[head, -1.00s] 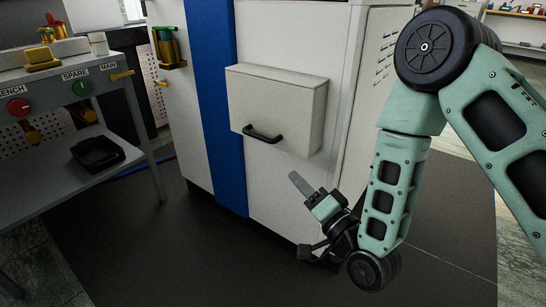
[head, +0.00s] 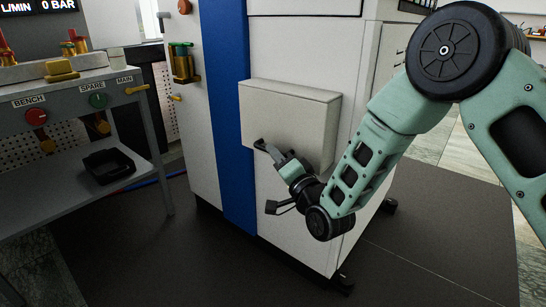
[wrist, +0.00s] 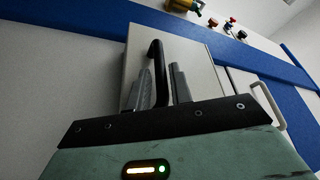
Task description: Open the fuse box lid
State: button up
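The fuse box (head: 290,105) is a pale box on the front of the white cabinet. Its front lid (head: 285,125) looks closed and also shows in the wrist view (wrist: 200,70). A black handle (head: 261,146) sits low on the lid; it stands upright in the wrist view (wrist: 155,52). My gripper (head: 274,153) is at the handle. In the wrist view its two grey fingers (wrist: 163,85) stand apart, with the handle's bar between them. I cannot see whether they touch the bar. In the head view the gripper hides part of the handle.
A grey bench (head: 60,80) with red and green knobs stands at the left, with a black tray (head: 108,165) on its lower shelf. A blue stripe (head: 228,100) runs down the cabinet left of the box. The dark floor mat (head: 160,250) in front is clear.

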jog(key=shift+x, duration=0.85)
jog(key=shift+c, duration=0.3)
grip_shut()
